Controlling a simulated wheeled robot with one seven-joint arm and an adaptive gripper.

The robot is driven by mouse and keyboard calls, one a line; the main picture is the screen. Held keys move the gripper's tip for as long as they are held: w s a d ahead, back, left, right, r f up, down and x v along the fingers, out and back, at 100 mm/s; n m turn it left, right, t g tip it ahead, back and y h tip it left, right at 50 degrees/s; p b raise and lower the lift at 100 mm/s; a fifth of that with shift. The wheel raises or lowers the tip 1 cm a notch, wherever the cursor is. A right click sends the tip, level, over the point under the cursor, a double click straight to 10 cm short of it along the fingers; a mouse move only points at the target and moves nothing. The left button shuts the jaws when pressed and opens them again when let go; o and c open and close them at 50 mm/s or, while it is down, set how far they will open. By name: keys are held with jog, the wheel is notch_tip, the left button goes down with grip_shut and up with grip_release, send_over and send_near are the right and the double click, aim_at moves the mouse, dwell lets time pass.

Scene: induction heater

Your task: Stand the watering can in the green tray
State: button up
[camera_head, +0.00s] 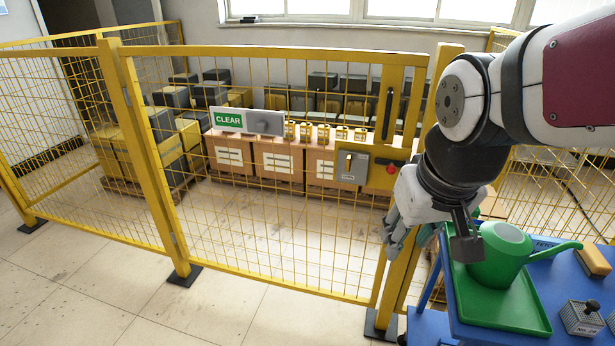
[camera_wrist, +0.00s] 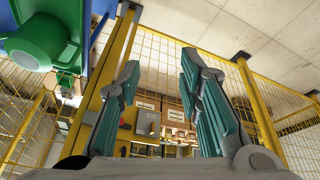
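The green watering can (camera_head: 497,258) stands upright over the green tray (camera_head: 505,312), toward its back part, with its spout pointing right. Its base looks to be inside the tray, but part of its left side is hidden behind my wrist. The can also shows at the upper left of the wrist view (camera_wrist: 45,42). My gripper (camera_head: 398,232) is left of the can and apart from it, by the yellow fence post. In the wrist view my gripper (camera_wrist: 160,82) has its teal fingers spread, with nothing between them.
The tray lies on a blue cart (camera_head: 565,285) with a metal-topped block (camera_head: 580,318) and a yellow-brown block (camera_head: 592,262).

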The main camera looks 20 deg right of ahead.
jog(key=s+a+r+n+y, duration=0.1)
jog(key=s+a, duration=0.4)
jog(key=s, duration=0.3)
jog(key=shift+r+n, duration=0.2)
jog(key=shift+n, duration=0.2)
notch_tip(320, 180, up, 4)
jog(key=p, duration=0.3)
jog(key=shift+d, duration=0.1)
